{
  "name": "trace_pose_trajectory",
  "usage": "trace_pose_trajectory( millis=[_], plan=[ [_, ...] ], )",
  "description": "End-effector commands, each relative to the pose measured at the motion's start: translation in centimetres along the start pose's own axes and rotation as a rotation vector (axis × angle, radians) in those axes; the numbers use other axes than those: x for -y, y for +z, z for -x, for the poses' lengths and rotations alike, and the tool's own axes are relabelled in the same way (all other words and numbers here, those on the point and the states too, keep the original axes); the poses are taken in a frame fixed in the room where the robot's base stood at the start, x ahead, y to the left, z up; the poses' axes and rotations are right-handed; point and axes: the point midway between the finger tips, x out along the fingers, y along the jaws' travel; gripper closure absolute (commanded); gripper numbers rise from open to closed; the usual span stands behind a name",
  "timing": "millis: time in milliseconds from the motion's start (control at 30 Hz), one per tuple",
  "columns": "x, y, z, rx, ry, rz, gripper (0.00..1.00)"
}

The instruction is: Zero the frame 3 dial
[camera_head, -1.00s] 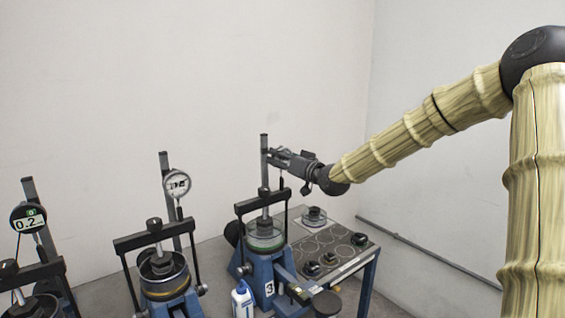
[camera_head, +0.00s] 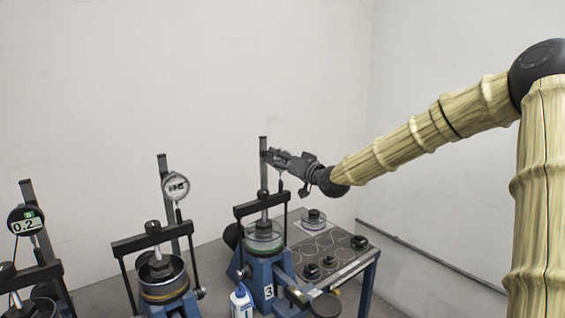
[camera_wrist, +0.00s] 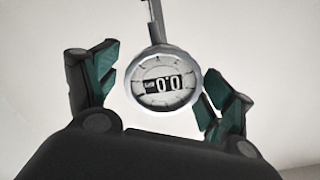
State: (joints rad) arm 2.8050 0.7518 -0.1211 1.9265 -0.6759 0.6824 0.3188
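The frame 3 dial (camera_wrist: 158,82) is a round silver-rimmed gauge in the wrist view, and its display reads 0.0. It sits between the two green-padded fingers of my gripper (camera_wrist: 160,92), with a gap on each side. The gripper is open around it and grips nothing. In the head view my gripper (camera_head: 272,156) is at the top of the post of frame 3 (camera_head: 262,275), the blue frame marked 3. The dial is hidden behind the gripper there.
Two other frames stand to the left, with a round dial (camera_head: 175,187) and a black dial reading 0.2 (camera_head: 25,220). A table (camera_head: 325,250) with dark knobbed pieces stands right of frame 3. A white bottle (camera_head: 241,302) stands in front.

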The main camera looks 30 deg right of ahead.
Motion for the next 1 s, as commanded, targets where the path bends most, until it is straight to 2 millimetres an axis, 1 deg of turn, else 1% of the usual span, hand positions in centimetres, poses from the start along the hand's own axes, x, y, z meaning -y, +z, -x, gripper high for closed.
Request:
trace_pose_trajectory(
  millis=[267, 433, 567, 900, 1000],
  plan=[
    [0.1, 0.2, 0.0, 0.003, -0.001, 0.0, 0.16],
    [0.0, 0.2, 0.7, 0.004, -0.001, 0.0, 0.16],
    [0.0, 0.1, 2.0, 0.003, -0.001, 0.0, 0.16],
    [0.0, 0.1, 6.2, 0.002, -0.001, -0.002, 0.16],
    [0.0, 0.3, 6.6, 0.005, 0.002, 0.004, 0.16]
  ],
)
